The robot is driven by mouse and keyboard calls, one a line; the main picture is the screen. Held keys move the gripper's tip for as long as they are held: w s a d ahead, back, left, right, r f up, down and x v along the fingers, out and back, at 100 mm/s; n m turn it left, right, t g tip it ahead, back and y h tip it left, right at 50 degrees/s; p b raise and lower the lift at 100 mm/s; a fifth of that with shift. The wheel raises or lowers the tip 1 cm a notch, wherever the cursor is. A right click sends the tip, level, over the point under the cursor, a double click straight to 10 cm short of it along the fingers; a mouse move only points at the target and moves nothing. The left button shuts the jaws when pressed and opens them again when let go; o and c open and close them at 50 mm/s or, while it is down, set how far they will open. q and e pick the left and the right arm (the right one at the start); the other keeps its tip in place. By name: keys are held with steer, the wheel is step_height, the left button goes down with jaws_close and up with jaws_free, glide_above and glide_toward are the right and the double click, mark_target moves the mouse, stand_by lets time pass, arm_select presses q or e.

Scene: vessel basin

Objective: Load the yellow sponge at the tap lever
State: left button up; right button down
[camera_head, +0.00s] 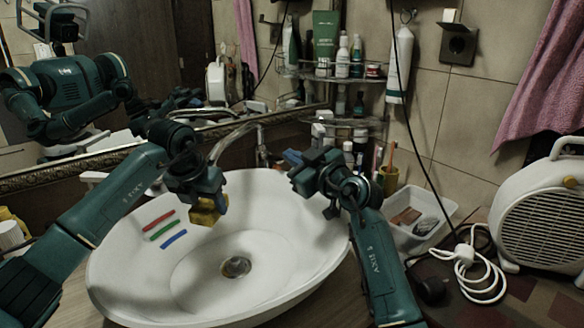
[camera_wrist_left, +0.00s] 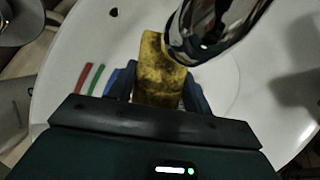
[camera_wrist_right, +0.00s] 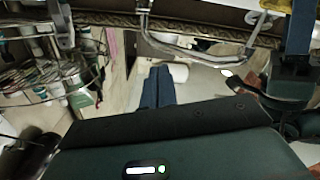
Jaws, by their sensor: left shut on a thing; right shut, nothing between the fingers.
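The yellow sponge (camera_head: 205,213) is held above the left side of the white basin. My left gripper (camera_head: 217,203) is shut on it. In the left wrist view the dark-stained sponge (camera_wrist_left: 158,68) stands between the blue fingers, with the chrome tap (camera_wrist_left: 212,28) close beside it; I cannot tell whether they touch. In the head view the curved tap (camera_head: 222,145) rises at the back of the basin, between my two arms. Its lever is not clear to me. My right gripper (camera_head: 292,157) is shut and empty to the right of the tap; its closed fingers (camera_wrist_right: 158,86) show in the right wrist view.
The basin (camera_head: 290,262) holds red, green and blue strips (camera_head: 165,229) on its left slope and a drain (camera_head: 236,266) at the bottom. A mirror stands behind. Right are a toothbrush cup (camera_head: 388,178), a clear tub (camera_head: 428,235) and a white heater (camera_head: 543,215).

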steer(key=s+a+r+n+g, duration=0.25)
steer(key=a+n, duration=0.25)
steer(key=n, duration=0.7)
steer(key=n+g+h, duration=0.2)
steer(key=n+h, duration=0.2)
steer(key=n, duration=1.5)
glide_toward(273, 160)
steer(key=s+d+f, duration=0.1)
steer(key=s+d, duration=0.2)
steer(key=shift+x, duration=4.5)
steer(key=shift+s+a, duration=0.1)
steer(key=shift+a+r, duration=0.1)
steer(key=shift+r, duration=0.65)
